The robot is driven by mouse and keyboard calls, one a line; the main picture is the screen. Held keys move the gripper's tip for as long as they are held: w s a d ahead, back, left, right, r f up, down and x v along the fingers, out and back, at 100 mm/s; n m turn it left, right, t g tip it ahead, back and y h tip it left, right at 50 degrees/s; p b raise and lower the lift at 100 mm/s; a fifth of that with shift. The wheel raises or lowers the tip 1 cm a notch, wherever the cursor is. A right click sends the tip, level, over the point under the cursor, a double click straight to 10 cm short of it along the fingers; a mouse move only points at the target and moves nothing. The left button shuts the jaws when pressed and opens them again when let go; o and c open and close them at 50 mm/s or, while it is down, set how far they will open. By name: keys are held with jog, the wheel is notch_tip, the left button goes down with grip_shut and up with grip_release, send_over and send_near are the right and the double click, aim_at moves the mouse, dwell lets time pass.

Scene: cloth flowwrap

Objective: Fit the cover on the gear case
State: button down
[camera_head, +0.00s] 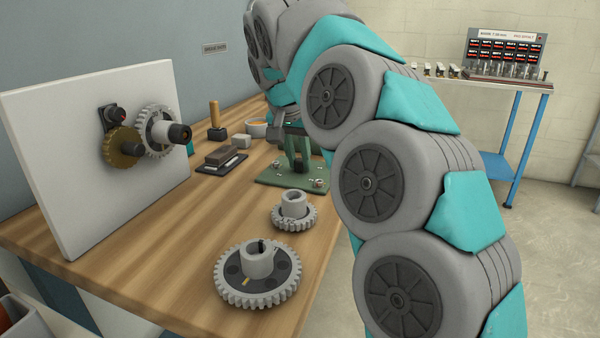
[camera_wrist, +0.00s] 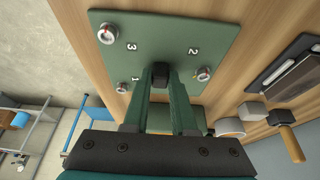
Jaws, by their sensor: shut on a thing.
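A flat green plate, which looks like the cover (camera_head: 270,178), is low over the wooden bench beyond the two loose gears; I cannot tell whether it touches the wood. In the wrist view the cover (camera_wrist: 222,38) shows the numbers 1, 2 and 3 beside round metal screws with red marks. My gripper (camera_head: 300,166) points down over the cover's middle. Its green fingers are shut on a small dark knob (camera_wrist: 160,69) there, which they partly hide. A white upright panel (camera_head: 60,150) at left carries a brown gear (camera_head: 122,147) and a grey gear (camera_head: 148,128).
A large grey gear (camera_head: 285,290) and a smaller one (camera_head: 280,215) lie on the bench (camera_head: 150,245) in front. A dark tray with a block (camera_head: 222,156), a wooden-handled tool (camera_head: 214,112) and a bowl (camera_head: 256,127) stand behind. Some bench between panel and gears is clear.

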aim_at(299, 160)
jog(key=shift+r, duration=0.15)
dwell(0.6)
jog(key=shift+r, duration=1.65)
jog(key=s+d+b, duration=0.1)
jog(key=s+d, duration=0.2)
jog(key=d, duration=0.5)
jog(key=s+d+b, duration=0.2)
jog(key=s+d, duration=0.1)
jog(key=d, duration=0.5)
jog(key=shift+s+d, duration=0.3)
jog(key=shift+s, duration=0.1)
jog(key=c, duration=1.3)
grip_release()
grip_shut()
